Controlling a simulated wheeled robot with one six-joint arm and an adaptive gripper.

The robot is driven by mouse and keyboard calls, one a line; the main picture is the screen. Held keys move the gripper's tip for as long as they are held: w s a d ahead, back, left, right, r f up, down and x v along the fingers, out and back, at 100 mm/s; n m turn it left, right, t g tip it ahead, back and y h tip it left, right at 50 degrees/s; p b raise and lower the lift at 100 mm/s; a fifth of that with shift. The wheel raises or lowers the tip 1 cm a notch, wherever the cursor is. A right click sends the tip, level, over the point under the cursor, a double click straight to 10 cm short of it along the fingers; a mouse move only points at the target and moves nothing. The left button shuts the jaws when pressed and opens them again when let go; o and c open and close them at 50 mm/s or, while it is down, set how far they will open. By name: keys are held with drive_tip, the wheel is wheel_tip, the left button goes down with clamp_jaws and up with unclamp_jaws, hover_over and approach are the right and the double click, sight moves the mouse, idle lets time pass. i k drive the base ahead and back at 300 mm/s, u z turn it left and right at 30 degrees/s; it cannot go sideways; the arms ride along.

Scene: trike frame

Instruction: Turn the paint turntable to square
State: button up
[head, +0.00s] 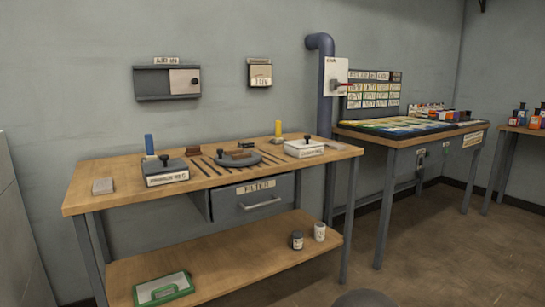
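The paint turntable (226,162) appears to be the dark grey round disc lying flat near the middle of the wooden workbench (110,198). The turntable's exact angle is too small to read. Thin dark rods (211,166) lie beside it on the left, and more lie on its right. My gripper is not in view.
The labelled filter drawer (251,195) is shut below. A pipe (325,90) rises behind. Bare floor (430,260) lies right of the bench.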

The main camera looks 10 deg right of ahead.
sight(236, 158)
drive_tip(key=z, duration=0.25)
drive_tip(key=k, duration=0.4)
drive_tip(key=u, duration=0.7)
drive_tip(key=i, duration=1.35)
drive_tip(key=z, duration=0.5)
